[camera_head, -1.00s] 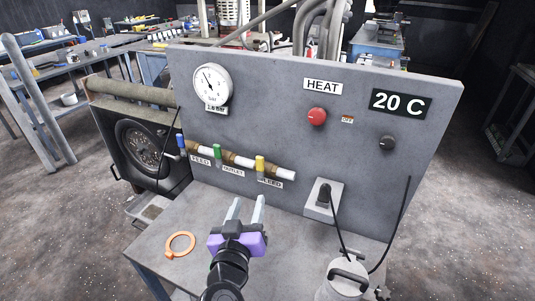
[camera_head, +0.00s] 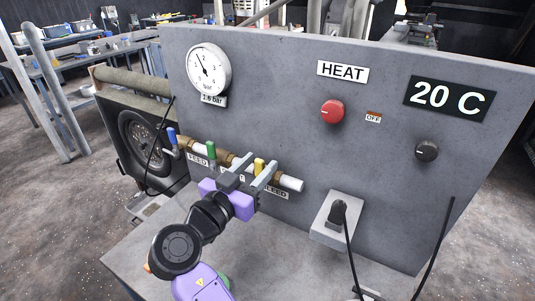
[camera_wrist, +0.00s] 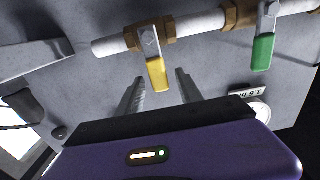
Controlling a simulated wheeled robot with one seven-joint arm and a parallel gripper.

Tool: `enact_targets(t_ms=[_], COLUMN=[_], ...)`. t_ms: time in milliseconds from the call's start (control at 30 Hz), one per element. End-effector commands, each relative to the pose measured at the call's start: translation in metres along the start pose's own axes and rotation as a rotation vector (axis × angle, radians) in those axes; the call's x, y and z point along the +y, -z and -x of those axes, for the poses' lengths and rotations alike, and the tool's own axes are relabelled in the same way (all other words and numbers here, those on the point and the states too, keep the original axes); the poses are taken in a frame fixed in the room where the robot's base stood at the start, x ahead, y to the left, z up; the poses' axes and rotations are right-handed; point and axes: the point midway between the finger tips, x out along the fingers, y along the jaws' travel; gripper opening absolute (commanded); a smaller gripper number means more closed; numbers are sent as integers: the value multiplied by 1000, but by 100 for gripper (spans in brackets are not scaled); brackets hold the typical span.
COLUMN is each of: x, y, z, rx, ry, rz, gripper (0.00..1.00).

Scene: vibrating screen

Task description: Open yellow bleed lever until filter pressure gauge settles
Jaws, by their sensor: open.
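The yellow bleed lever (camera_head: 259,166) stands upright on the pipe valve at the right end of the row on the grey panel. It also shows in the wrist view (camera_wrist: 157,73). My gripper (camera_head: 262,161) is open. In the wrist view, its fingertips (camera_wrist: 160,77) lie on either side of the lever's free end, with gaps showing. The depth between fingers and lever is hard to tell. The round pressure gauge (camera_head: 209,68) is at the panel's upper left, its needle pointing up and left. The plate below it seems to read 1.6 bar.
The green lever (camera_head: 211,149) and blue lever (camera_head: 171,135) stand left of the yellow one on the same pipe. A red heat knob (camera_head: 332,111), a 20 C display (camera_head: 449,98) and a plugged socket (camera_head: 337,217) with a cable are to the right.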

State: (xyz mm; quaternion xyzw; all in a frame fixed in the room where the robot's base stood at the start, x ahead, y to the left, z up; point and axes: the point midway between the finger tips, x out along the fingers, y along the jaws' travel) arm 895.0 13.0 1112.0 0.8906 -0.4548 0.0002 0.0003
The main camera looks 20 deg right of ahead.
Motion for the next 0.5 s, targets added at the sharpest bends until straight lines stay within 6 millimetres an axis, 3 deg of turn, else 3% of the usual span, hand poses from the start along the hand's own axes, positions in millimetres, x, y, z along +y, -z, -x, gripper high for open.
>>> enact_targets(t_ms=[200, 500], x=[0, 0], y=[2, 0], z=[-30, -40], rx=[-1, -1], ry=[0, 2], rz=[0, 0], gripper=[44, 44])
